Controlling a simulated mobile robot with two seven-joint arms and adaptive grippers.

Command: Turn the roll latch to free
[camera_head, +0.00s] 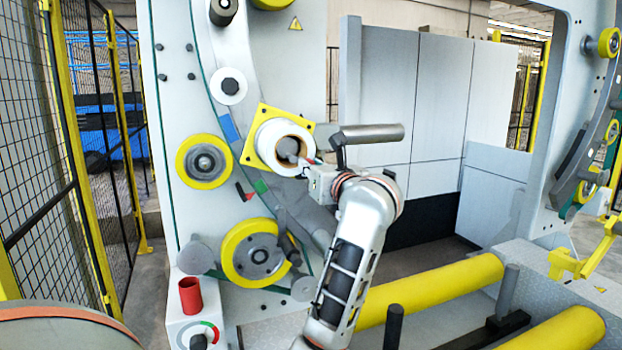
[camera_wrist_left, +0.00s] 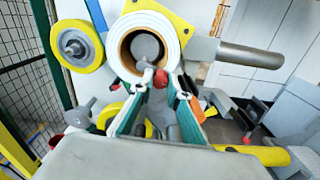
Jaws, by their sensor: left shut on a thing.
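The white roll (camera_head: 283,143) with a brown core sits on a yellow square plate (camera_head: 262,116) on the tall grey machine panel. In the left wrist view the roll (camera_wrist_left: 128,25) faces me, with a grey round piece inside its core. A small red-tipped part (camera_wrist_left: 160,77), which looks like the latch handle, shows at the lower mouth of the core. My left gripper (camera_head: 307,163) is at the roll's lower right. Its teal-and-white fingers (camera_wrist_left: 160,88) close on the red-tipped part and hide some of it. My right gripper is in neither view.
A grey bar (camera_head: 372,134) sticks out just above my left wrist. Yellow wheels (camera_head: 203,161) stand at the panel's left. A red cup (camera_head: 190,296) and a dial (camera_head: 199,341) are at the lower left. Yellow rollers (camera_head: 432,290) lie at the lower right.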

